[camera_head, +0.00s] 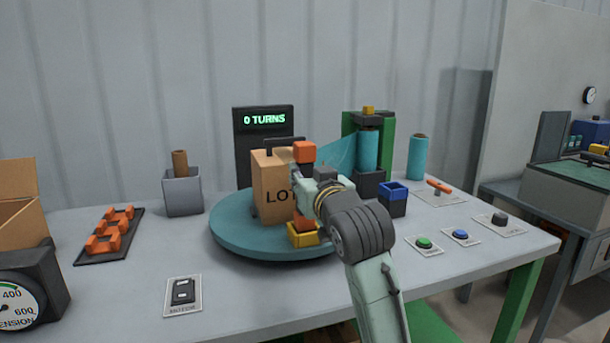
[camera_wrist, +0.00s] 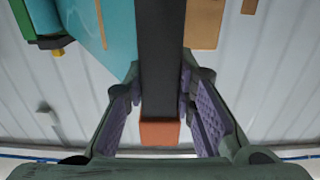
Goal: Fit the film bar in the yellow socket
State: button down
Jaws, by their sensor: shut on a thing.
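The film bar (camera_head: 304,153) stands upright in my gripper, with an orange top and an orange lower part. In the wrist view the bar (camera_wrist: 161,60) is black with an orange end. My gripper (camera_wrist: 160,110) is shut on it, one purple-padded finger on each side. The yellow socket (camera_head: 304,239) is on the front rim of the turntable (camera_head: 235,238). The bar's lower end is at the socket's top; I cannot tell how deep it sits. Teal film (camera_head: 338,152) stretches from the bar toward the roll (camera_head: 368,150).
A carton (camera_head: 266,190) stands on the turntable beside the bar. A display behind (camera_head: 262,145) reads 0 TURNS. A blue-rimmed holder (camera_head: 393,198) is to the right, with buttons (camera_head: 424,243) in front. An orange-hook tray (camera_head: 108,235) lies left. The table's front middle is clear.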

jog(key=shift+f+b, duration=0.85)
jog(key=shift+f, duration=0.55)
jog(key=c, duration=1.3)
grip_release()
